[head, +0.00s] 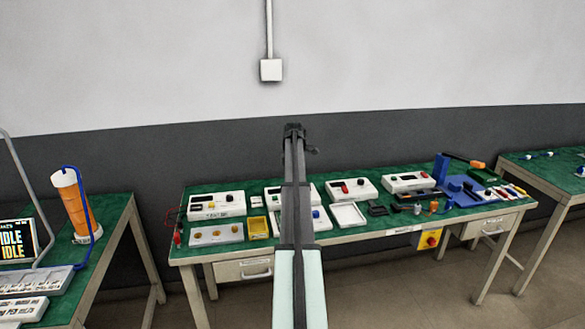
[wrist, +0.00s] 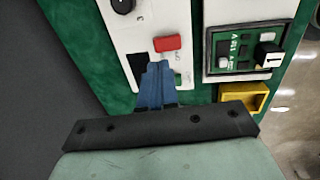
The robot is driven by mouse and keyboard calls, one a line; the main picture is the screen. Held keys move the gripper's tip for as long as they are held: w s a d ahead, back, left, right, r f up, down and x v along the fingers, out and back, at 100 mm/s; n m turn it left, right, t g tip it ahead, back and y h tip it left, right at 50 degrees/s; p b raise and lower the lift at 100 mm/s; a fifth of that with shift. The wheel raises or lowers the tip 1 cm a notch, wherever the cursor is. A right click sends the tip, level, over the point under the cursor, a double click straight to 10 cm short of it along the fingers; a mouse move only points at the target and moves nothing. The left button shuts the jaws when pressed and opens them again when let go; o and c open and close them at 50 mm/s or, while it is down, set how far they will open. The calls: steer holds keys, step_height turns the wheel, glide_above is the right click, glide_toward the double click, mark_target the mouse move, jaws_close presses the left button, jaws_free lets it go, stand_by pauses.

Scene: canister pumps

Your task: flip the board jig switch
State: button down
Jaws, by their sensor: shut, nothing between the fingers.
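The board jig is a white-framed box (wrist: 208,72) with a green circuit board (wrist: 238,46) set in it, at the upper right of the wrist view. Its switch looks like the black part with a white tip (wrist: 268,59) at the board's right side. In the head view my own arm hides most of that part of the bench. My gripper (wrist: 160,66) has its blue fingers shut and empty. The fingertips are over a neighbouring white box (wrist: 133,32), just below its red rocker (wrist: 167,43), to the left of the jig. Whether they touch it I cannot tell.
A yellow tray (wrist: 243,95) lies below the jig in the wrist view, near the bench's front edge. The neighbouring box has a black knob (wrist: 123,5). More white instrument boxes (head: 351,190) and tools stand close along the green bench (head: 180,203).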

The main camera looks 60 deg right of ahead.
steer(key=f, duration=0.6)
steer(key=shift+w+d+f, duration=0.3)
steer(key=shift+w, duration=0.05)
steer(key=shift+w+d+f, duration=0.3)
steer(key=shift+w+f, duration=0.1)
steer(key=shift+f, duration=0.25)
steer(key=shift+s+a, duration=0.6)
steer(key=shift+s, duration=0.05)
step_height(320, 180, up, 15)
steer(key=w+d, duration=0.2)
steer(key=f, duration=0.4)
steer(key=s+a+f, duration=0.1)
steer(key=f, duration=0.8)
steer(key=shift+s+a+f, duration=0.15)
steer(key=shift+s+f, duration=0.05)
steer(key=shift+f, duration=0.15)
